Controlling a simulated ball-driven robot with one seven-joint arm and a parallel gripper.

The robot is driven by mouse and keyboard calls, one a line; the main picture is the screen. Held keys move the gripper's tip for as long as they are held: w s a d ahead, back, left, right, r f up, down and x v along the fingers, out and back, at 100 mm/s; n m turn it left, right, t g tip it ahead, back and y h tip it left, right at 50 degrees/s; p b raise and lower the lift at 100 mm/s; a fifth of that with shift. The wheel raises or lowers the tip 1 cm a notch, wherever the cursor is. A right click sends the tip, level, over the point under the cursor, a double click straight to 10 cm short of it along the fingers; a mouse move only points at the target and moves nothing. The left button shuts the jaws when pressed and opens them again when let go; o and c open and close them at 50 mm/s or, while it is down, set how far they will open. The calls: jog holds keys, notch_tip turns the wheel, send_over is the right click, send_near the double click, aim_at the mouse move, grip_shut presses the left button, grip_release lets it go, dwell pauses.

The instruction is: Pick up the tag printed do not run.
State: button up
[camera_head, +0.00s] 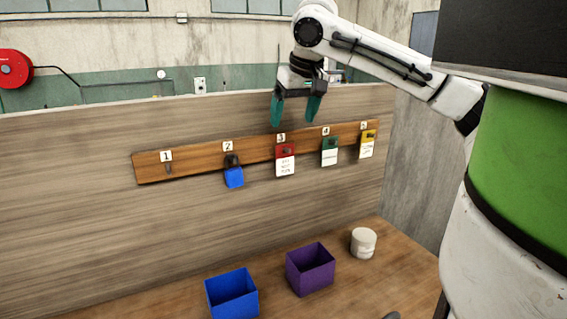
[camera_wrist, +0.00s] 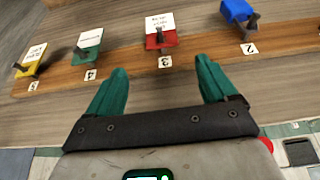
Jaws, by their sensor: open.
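A red-topped tag (camera_head: 285,165) with a white printed panel hangs on hook 3 of the wooden hook rail (camera_head: 205,166). Its print looks like "do not run" but is small and blurred. It also shows in the wrist view (camera_wrist: 163,40), upside down. A green-topped tag (camera_head: 330,156) hangs on hook 4 and a yellow-topped tag (camera_head: 367,149) on hook 5; their print is unreadable. My gripper (camera_head: 296,123) is open and empty, above the rail near hook 3. In the wrist view its fingertips (camera_wrist: 162,75) are apart, with the red tag beyond them.
A blue padlock-like item (camera_head: 234,177) hangs on hook 2; hook 1 (camera_head: 168,169) is bare. Below, a blue bin (camera_head: 232,302), a purple bin (camera_head: 311,279) and a white round container (camera_head: 363,244) stand on the wooden table (camera_head: 390,263). The wooden panel (camera_head: 80,220) backs the rail.

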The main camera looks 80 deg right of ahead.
aim_at(286, 146)
jog(key=shift+p+x, duration=0.7)
jog(key=shift+x, duration=3.4)
jog(key=shift+a, duration=0.2)
jog(key=c, duration=1.4)
